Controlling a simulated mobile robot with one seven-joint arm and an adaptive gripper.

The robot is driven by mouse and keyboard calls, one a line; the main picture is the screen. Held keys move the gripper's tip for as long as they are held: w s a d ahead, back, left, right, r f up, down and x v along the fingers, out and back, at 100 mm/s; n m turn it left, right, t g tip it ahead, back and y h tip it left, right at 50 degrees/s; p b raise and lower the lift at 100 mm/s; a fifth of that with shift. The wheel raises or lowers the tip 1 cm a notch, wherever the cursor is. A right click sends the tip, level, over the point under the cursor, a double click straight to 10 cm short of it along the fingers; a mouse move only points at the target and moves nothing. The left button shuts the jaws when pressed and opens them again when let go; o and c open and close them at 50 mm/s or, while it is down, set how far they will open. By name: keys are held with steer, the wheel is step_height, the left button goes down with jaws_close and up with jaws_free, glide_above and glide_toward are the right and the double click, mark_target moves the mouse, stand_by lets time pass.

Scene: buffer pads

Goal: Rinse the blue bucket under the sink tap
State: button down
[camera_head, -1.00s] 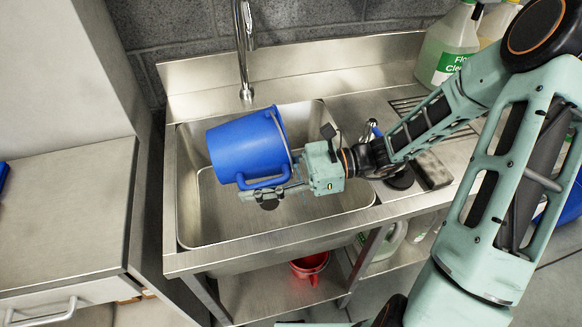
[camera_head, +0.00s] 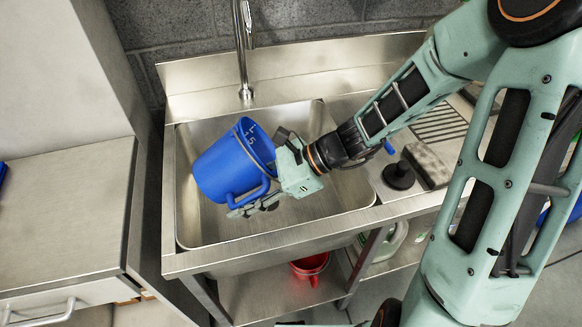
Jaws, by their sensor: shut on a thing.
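The blue bucket (camera_head: 218,171) is over the sink basin (camera_head: 310,216), tilted, with its opening facing up and to the right. Pale markings show on its inner wall. Its handle (camera_head: 248,192) hangs at the lower right side. My gripper (camera_head: 262,195) is at the right of the bucket, shut on it at the handle and rim side; the exact contact is partly hidden. The sink tap (camera_head: 243,45) stands behind, its spout end (camera_head: 246,93) above and behind the bucket. No water stream shows.
A sponge-like block (camera_head: 428,165) and a black round-based item (camera_head: 398,176) lie on the drainboard at right. A red bucket (camera_head: 310,266) stands on the shelf below. A grey cabinet (camera_head: 60,210) is at left.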

steer(key=f+h+p, duration=0.1)
steer(key=h+p, duration=0.1)
steer(key=a+f+t+h+p, duration=0.1)
steer(key=h+p, duration=0.1)
steer(key=p, duration=0.1)
steer(key=a+f+h+p, duration=0.1)
steer(key=f+h+p, duration=0.1)
steer(key=p, duration=0.1)
steer(key=shift+s+t, duration=0.3)
steer(key=shift+s, duration=0.05)
steer(key=h+p, duration=0.1)
steer(key=p, duration=0.4)
steer(key=a+h+p, duration=0.1)
steer(key=h+p, duration=0.1)
steer(key=p, duration=0.3)
steer(key=shift+s+n+t, duration=0.15)
steer(key=shift+n+t, duration=0.15)
steer(key=shift+t, duration=0.1)
steer(key=shift+f+p, duration=0.15)
steer(key=shift+p, duration=0.15)
steer(key=shift+f+h, duration=0.15)
steer(key=shift+h, duration=0.15)
steer(key=shift+a+p, duration=0.1)
steer(key=shift+p, duration=0.5)
steer(key=shift+s+f+h, duration=0.1)
steer(key=shift+f+h, duration=0.1)
steer(key=shift+h, duration=0.2)
